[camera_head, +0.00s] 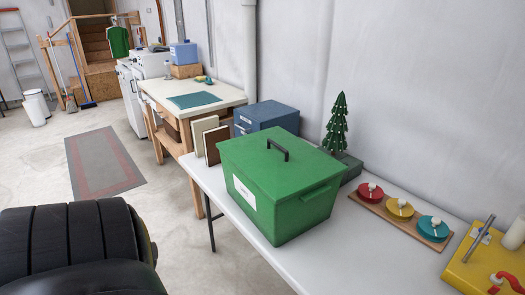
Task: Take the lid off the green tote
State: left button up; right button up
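The green tote (285,205) stands on the near white table in the middle of the head view. Its green lid (250,155) lies flat on top, with a dark bar handle (279,147) near the middle. A white label (244,192) is on its left side, and a green grip juts from its right-hand side. Neither of my grippers shows in the head view.
Behind the tote are a blue box (265,117), upright panels (208,137) and a small green tree (337,125). To the right are a board with red, yellow and teal discs (400,209) and a yellow block (487,262). Bare tabletop (345,260) lies in front of the tote.

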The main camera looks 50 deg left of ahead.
aim_at(281, 165)
jog(key=z, duration=0.1)
jog(key=k, duration=0.5)
jog(key=u, duration=1.15)
jog(key=i, duration=0.7)
jog(key=u, duration=0.5)
